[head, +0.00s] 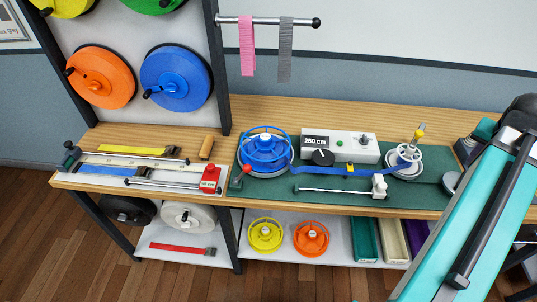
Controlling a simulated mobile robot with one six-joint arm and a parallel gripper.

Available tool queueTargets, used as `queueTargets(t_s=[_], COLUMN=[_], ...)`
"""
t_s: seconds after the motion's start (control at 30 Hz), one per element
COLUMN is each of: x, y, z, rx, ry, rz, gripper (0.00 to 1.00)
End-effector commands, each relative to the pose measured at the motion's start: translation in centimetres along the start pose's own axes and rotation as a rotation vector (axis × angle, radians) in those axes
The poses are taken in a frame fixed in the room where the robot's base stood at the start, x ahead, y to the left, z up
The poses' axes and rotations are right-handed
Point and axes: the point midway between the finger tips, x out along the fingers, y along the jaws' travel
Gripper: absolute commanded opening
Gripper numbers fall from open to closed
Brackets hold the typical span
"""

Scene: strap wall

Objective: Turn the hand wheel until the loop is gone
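A blue spoked wheel (265,143) with a red knob (247,169) sits on a round base at the left of the green mat. A blue strap (322,172) runs from it to the right and sags a little. A small yellow piece (350,169) sits at the strap's middle. The strap reaches a white wheel (404,162) with an upright, yellow-topped handle (419,133). Which wheel is the hand wheel I cannot tell for sure. A distinct loop is too small to make out. My teal arm crosses the right side; my gripper is out of view.
A metal rod (335,190) with a white block lies in front. A measuring board with a red block (210,179) is at left. Colored reels hang above; spare wheels (265,235) sit on the lower shelf.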

Motion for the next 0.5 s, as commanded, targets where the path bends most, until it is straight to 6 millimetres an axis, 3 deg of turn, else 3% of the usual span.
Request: queueTargets(t_s=[0.07, 0.33, 0.5], x=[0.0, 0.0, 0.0], y=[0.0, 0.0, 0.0], z=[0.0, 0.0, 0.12], rx=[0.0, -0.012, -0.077], ry=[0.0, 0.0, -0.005], rz=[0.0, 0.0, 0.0], gripper=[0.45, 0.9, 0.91])
